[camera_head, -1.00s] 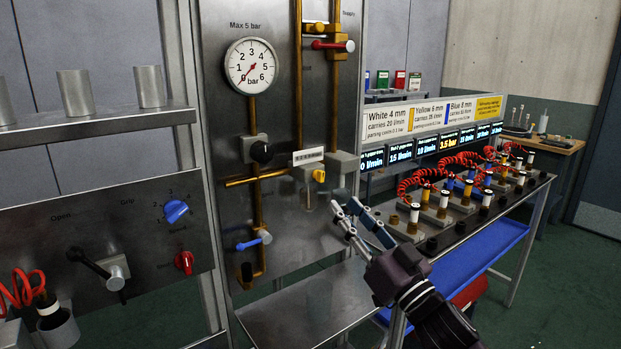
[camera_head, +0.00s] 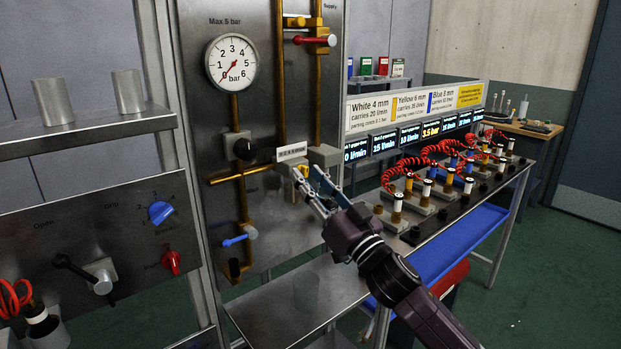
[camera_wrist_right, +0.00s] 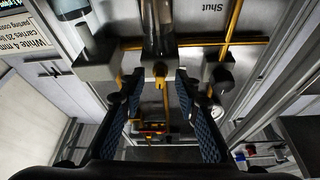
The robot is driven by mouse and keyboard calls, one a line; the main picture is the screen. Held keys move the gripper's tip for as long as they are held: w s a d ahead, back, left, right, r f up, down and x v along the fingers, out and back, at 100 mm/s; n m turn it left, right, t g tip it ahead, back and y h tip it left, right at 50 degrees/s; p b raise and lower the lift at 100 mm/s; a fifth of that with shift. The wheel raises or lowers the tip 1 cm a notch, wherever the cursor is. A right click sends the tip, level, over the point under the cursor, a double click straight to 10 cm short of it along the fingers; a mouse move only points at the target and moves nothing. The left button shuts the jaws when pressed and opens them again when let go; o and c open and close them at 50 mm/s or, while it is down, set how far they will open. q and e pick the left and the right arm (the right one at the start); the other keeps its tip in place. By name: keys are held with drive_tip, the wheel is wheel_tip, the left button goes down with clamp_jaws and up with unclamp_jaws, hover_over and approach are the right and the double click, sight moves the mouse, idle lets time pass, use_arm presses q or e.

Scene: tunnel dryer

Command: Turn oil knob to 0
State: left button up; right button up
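My right gripper (camera_head: 308,177) is open in front of that block (camera_head: 324,155) in the head view and largely covers the knob there. In the right wrist view my right gripper's two blue-padded fingers (camera_wrist_right: 161,92) stand apart, with the knob between and just beyond their tips. Contact with it cannot be told. My left gripper is not in view.
A pressure gauge (camera_head: 231,62), brass pipes (camera_head: 283,80), a blue-handled valve (camera_head: 236,240) and a red-handled valve (camera_head: 315,40) surround the spot. A metal shelf (camera_head: 270,310) lies below. A bench with red coiled hoses (camera_head: 420,160) stands at right.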

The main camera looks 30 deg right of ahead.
drive_tip(key=shift+c, duration=0.5)
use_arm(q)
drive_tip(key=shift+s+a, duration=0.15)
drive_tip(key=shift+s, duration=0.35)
use_arm(e)
clamp_jaws()
